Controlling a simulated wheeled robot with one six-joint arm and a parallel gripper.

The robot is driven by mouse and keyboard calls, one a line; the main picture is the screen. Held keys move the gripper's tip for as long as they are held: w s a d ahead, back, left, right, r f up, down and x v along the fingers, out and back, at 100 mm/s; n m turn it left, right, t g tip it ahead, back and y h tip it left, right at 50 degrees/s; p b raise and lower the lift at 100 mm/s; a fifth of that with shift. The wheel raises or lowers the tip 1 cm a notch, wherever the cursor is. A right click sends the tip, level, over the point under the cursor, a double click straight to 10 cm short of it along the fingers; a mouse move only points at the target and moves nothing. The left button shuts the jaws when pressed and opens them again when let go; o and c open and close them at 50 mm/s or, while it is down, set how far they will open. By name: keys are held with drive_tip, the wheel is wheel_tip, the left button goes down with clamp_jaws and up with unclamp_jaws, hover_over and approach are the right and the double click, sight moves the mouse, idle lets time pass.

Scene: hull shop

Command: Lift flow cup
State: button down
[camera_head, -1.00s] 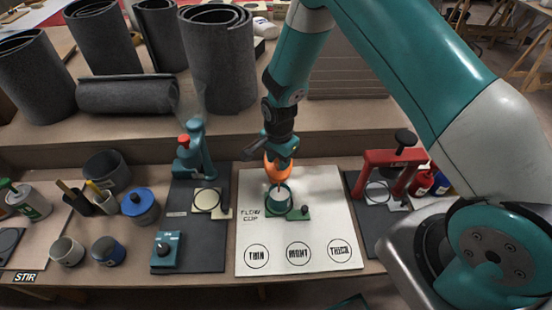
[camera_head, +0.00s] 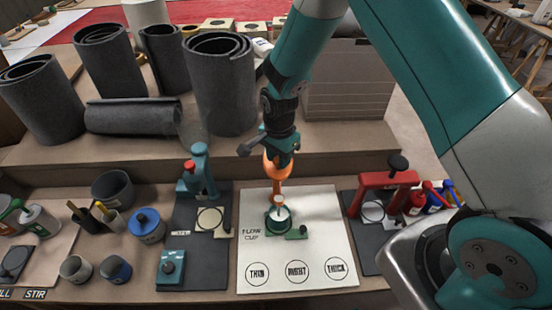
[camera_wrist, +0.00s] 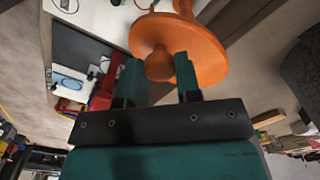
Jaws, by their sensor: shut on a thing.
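The orange flow cup (camera_head: 277,168) has a knob, a wide round flange and a narrower part below. My gripper (camera_head: 279,150) points down and is shut on its knob. In the wrist view the orange flange (camera_wrist: 208,52) lies just beyond my fingers (camera_wrist: 158,75), with the knob between them. The cup hangs over the teal stand (camera_head: 278,222), which sits on the white mat (camera_head: 325,240) beside the printed words FLOW CUP. A small pale piece shows at the stand's top. I cannot tell whether the cup's lower end is clear of it.
Left of the mat stands a teal press (camera_head: 202,172) on a dark board, with a teal block (camera_head: 171,270) in front. A red frame (camera_head: 382,182) stands close on the right. Grey rolls (camera_head: 220,85) stand on the shelf behind. The mat's front, with three printed circles, is clear.

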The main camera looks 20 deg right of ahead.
drive_tip(key=shift+w+a+r, duration=0.15)
drive_tip(key=shift+w+r, duration=0.15)
drive_tip(key=shift+r, duration=0.05)
drive_tip(key=c, duration=0.9)
unclamp_jaws()
drive_tip(key=shift+o, duration=0.4)
drive_tip(key=shift+s, duration=0.1)
drive_tip(key=shift+f, duration=0.1)
wheel_tip(320, 180, up, 18)
drive_tip(key=b, duration=0.2)
drive_tip(key=shift+f, duration=0.25)
drive_tip(key=shift+s, duration=0.1)
